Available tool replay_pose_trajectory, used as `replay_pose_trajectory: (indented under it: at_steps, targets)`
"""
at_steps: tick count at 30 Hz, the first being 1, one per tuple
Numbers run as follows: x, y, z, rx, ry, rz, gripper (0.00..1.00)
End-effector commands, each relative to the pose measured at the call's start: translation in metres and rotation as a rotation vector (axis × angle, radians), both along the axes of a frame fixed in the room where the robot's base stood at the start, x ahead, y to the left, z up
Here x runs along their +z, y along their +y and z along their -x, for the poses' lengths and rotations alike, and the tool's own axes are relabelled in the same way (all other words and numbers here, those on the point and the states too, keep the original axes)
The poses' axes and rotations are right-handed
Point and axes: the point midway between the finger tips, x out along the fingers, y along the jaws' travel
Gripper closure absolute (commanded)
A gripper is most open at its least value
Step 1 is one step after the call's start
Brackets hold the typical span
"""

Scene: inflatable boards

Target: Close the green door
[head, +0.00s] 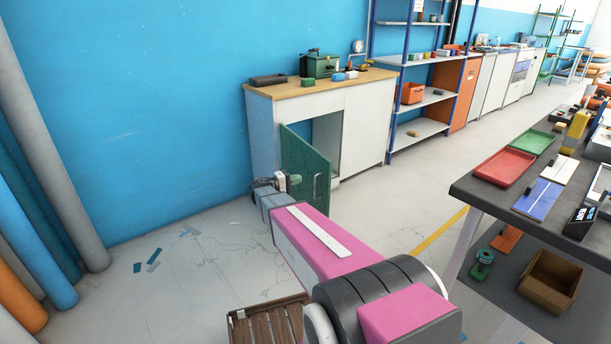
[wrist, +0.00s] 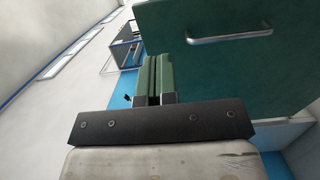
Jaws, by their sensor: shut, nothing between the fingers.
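The green door (head: 305,168) hangs on the left side of a white cabinet (head: 365,128) in the head view and stands open, swung out into the room. The dark cabinet opening (head: 327,140) shows behind it. In the wrist view the door (wrist: 215,75) fills the upper right, with a metal bar handle (wrist: 229,34) on its face. My gripper (head: 294,179) is by the door's left side in the head view. In the wrist view its green fingers (wrist: 152,78) are shut together and empty, beside the door; I cannot tell whether they touch it.
A wooden worktop (head: 325,86) with small items covers the cabinet. A blue-framed shelf (head: 420,98) stands right of it. A dark table (head: 480,195) with trays stands at the right. A slatted wooden crate (head: 268,322) is on the floor. Floor right of the door is clear.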

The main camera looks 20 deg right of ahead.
Motion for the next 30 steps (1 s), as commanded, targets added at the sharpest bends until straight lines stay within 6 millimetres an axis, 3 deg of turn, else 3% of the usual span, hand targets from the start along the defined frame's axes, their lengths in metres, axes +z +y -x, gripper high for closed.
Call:
replay_pose_trajectory:
  at_steps: [18, 24, 30]
  targets:
    - [-0.001, -0.106, -0.018, -0.003, 0.001, -0.003, 1.0]
    - [-0.001, -0.125, -0.022, -0.001, 0.002, -0.003, 1.0]
    - [0.0, -0.13, -0.022, 0.0, 0.002, -0.003, 1.0]
